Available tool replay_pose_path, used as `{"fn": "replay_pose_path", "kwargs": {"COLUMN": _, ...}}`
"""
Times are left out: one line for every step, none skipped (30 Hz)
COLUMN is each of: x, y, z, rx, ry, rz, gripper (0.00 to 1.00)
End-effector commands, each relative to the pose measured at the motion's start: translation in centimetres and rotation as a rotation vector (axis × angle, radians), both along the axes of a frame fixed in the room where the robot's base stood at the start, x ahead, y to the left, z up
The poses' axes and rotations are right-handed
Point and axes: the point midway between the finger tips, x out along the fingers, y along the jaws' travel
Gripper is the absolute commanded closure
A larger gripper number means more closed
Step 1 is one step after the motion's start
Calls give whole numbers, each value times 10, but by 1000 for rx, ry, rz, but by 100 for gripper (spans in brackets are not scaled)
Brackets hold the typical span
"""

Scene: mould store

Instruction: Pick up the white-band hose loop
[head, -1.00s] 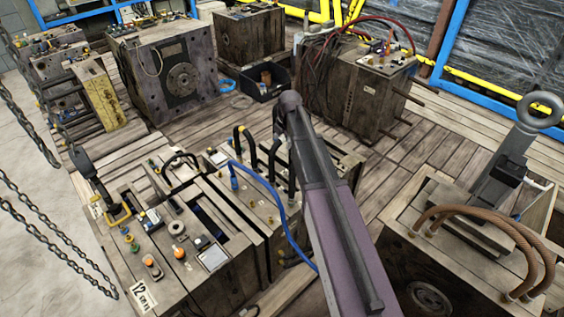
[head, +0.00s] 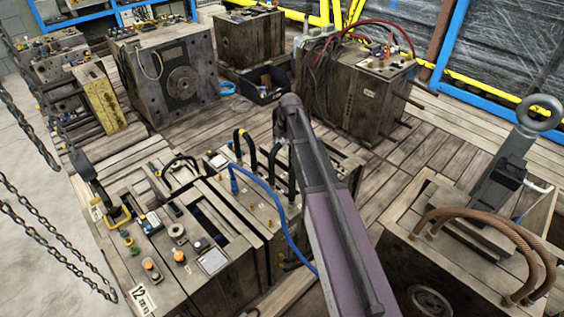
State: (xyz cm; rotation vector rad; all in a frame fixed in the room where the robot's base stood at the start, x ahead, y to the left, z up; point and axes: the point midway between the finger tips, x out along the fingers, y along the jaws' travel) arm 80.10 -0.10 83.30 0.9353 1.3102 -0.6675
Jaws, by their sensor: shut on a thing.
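Several dark hose loops stand on the wooden-sided mould block in the middle of the head view. One loop with a yellow band (head: 240,141) is at the left of the group. Another dark loop (head: 274,165) stands just right of it, beside my arm. I cannot make out a white band on any loop. My arm rises from the bottom of the view and bends near the group's upper right. My gripper is not visible; the arm hides what lies behind it.
A blue hose (head: 285,225) curves over the middle block's front. Brown hoses (head: 485,222) arch over the right block, beside a grey lifting eye (head: 540,112). A black bin (head: 264,88) stands behind. Chains (head: 60,235) hang at left. Plank floor (head: 440,155) is open right of my arm.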

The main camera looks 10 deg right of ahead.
Motion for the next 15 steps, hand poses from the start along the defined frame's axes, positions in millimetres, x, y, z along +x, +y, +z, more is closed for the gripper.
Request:
{"fn": "replay_pose_path", "kwargs": {"x": 0, "y": 0, "z": 0, "rx": 0, "ry": 1, "rz": 0, "gripper": 100}}
{"fn": "replay_pose_path", "kwargs": {"x": 0, "y": 0, "z": 0, "rx": 0, "ry": 1, "rz": 0, "gripper": 100}}
{"fn": "replay_pose_path", "kwargs": {"x": 0, "y": 0, "z": 0, "rx": 0, "ry": 1, "rz": 0, "gripper": 100}}
{"fn": "replay_pose_path", "kwargs": {"x": 0, "y": 0, "z": 0, "rx": 0, "ry": 1, "rz": 0, "gripper": 100}}
{"fn": "replay_pose_path", "kwargs": {"x": -1, "y": 0, "z": 0, "rx": 0, "ry": 1, "rz": 0, "gripper": 100}}
{"fn": "replay_pose_path", "kwargs": {"x": -1, "y": 0, "z": 0, "rx": 0, "ry": 1, "rz": 0, "gripper": 100}}
{"fn": "replay_pose_path", "kwargs": {"x": -1, "y": 0, "z": 0, "rx": 0, "ry": 1, "rz": 0, "gripper": 100}}
{"fn": "replay_pose_path", "kwargs": {"x": -1, "y": 0, "z": 0, "rx": 0, "ry": 1, "rz": 0, "gripper": 100}}
{"fn": "replay_pose_path", "kwargs": {"x": -1, "y": 0, "z": 1, "rx": 0, "ry": 2, "rz": 0, "gripper": 100}}
{"fn": "replay_pose_path", "kwargs": {"x": -1, "y": 0, "z": 1, "rx": 0, "ry": 2, "rz": 0, "gripper": 100}}
{"fn": "replay_pose_path", "kwargs": {"x": -1, "y": 0, "z": 2, "rx": 0, "ry": 2, "rz": -1, "gripper": 100}}
{"fn": "replay_pose_path", "kwargs": {"x": -1, "y": 0, "z": 3, "rx": 0, "ry": 2, "rz": -1, "gripper": 100}}
{"fn": "replay_pose_path", "kwargs": {"x": -1, "y": 0, "z": 4, "rx": 0, "ry": 2, "rz": -1, "gripper": 100}}
{"fn": "replay_pose_path", "kwargs": {"x": -1, "y": 0, "z": 5, "rx": 0, "ry": 2, "rz": -1, "gripper": 100}}
{"fn": "replay_pose_path", "kwargs": {"x": -1, "y": 0, "z": 7, "rx": 1, "ry": 1, "rz": -1, "gripper": 100}}
